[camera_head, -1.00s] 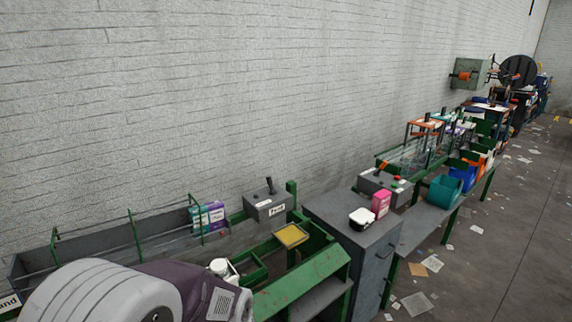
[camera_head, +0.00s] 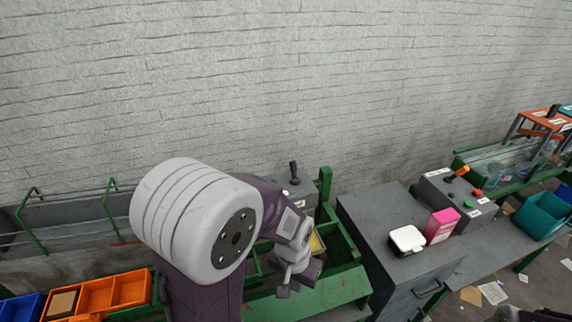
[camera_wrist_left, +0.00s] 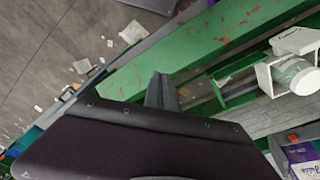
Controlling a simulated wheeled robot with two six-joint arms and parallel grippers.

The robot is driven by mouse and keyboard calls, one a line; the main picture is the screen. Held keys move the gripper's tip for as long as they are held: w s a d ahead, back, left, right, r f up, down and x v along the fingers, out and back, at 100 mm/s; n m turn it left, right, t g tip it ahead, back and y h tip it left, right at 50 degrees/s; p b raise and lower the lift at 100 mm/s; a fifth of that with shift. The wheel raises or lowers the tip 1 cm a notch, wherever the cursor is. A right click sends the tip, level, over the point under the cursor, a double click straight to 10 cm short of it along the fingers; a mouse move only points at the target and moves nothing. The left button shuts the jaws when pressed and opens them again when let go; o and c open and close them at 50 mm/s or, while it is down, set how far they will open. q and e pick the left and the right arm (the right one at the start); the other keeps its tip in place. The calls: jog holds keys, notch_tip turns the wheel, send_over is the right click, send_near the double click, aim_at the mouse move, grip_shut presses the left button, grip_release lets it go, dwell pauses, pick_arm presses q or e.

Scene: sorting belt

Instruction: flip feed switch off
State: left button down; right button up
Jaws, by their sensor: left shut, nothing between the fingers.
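A grey control box (camera_head: 303,191) with an upright black lever (camera_head: 294,173) stands against the wall behind the green frame. My left arm hides its lower left part and front label. My left gripper (camera_head: 288,287) is shut and empty in front of and below the box, over the green bench, apart from the lever. In the left wrist view its grey fingers (camera_wrist_left: 161,92) show against the green bench edge; the lever does not show there.
A second grey box (camera_head: 455,192) with an orange-tipped lever and red and green buttons stands to the right. A grey cabinet (camera_head: 365,225) holds a white container (camera_head: 407,240) and a pink box (camera_head: 440,226). Orange bins (camera_head: 113,292) lie left.

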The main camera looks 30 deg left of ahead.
pick_arm(q)
jog(key=w+f+n+h+b, duration=0.2)
jog(key=w+n+h, duration=0.1)
jog(key=n, duration=0.2)
jog(key=n+t+b, duration=0.4)
jog(key=n+t, duration=1)
send_near(294, 170)
jog(key=a, duration=0.4)
jog(key=shift+r, duration=0.15)
jog(key=shift+w, duration=0.1)
jog(key=p+x, duration=0.2)
jog(key=x, duration=0.8)
